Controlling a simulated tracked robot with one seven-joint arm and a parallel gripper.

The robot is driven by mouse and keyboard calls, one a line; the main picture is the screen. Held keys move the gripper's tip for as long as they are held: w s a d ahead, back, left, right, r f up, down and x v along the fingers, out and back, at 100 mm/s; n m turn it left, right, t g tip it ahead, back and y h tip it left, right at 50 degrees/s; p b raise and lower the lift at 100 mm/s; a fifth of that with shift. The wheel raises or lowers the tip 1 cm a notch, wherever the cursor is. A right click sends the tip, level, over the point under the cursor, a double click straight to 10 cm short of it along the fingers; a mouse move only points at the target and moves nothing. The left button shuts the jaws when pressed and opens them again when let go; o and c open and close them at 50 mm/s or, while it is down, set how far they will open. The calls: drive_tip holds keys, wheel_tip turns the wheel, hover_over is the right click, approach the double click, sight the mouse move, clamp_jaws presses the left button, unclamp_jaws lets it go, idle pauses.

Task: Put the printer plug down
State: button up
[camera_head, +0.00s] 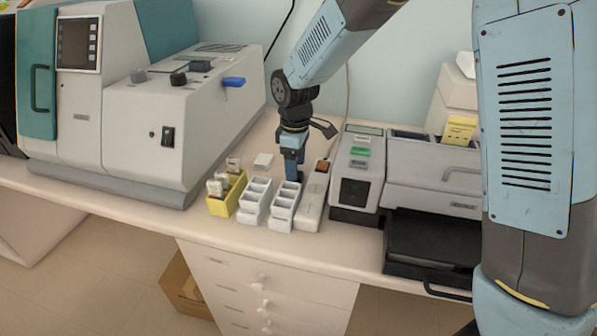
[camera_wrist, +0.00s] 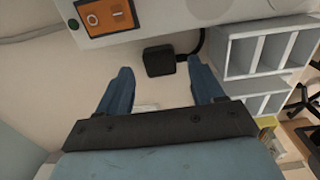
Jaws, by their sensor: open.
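The printer plug is a small black block (camera_wrist: 159,60) in the wrist view, with a dark cord curving up from its right side. It appears to lie on the bench top beside the power strip (camera_wrist: 150,25), which has an orange switch. My gripper (camera_wrist: 160,66) is open, with its blue fingers on either side of the plug near their tips. A gap shows between the plug and each finger. In the head view my gripper (camera_head: 291,178) points down at the bench, by the power strip (camera_head: 312,203). The plug cannot be made out there.
White slide racks (camera_head: 254,202) and a yellow rack (camera_head: 226,201) stand left of the strip. A grey printer-like machine (camera_head: 357,170) stands close on the right. A large teal and white instrument (camera_head: 165,110) fills the left.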

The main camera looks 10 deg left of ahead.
sight(299, 174)
wheel_tip(299, 174, up, 10)
drive_tip(key=shift+r, duration=0.2)
drive_tip(key=d+r+m, duration=0.1)
drive_tip(key=d+r, duration=0.1)
drive_tip(key=d, duration=0.1)
drive_tip(key=d+r+m+t, duration=0.1)
drive_tip(key=d+r, duration=0.1)
drive_tip(key=d, duration=0.2)
drive_tip(key=s+d+r+m, duration=0.1)
drive_tip(key=d+r, duration=0.1)
drive_tip(key=d, duration=0.2)
drive_tip(key=shift+r+m, duration=0.1)
drive_tip(key=shift+m, duration=0.3)
drive_tip(key=s+d+r+m+t, duration=0.2)
drive_tip(key=s+d+m, duration=0.4)
drive_tip(key=d, duration=0.6)
drive_tip(key=s+d+r+m+t, duration=0.2)
drive_tip(key=s+d+m, duration=0.5)
drive_tip(key=s+d, duration=0.4)
drive_tip(key=shift+s+d+r+t, duration=0.15)
drive_tip(key=shift+d+r+t, duration=0.2)
drive_tip(key=shift+d, duration=0.7)
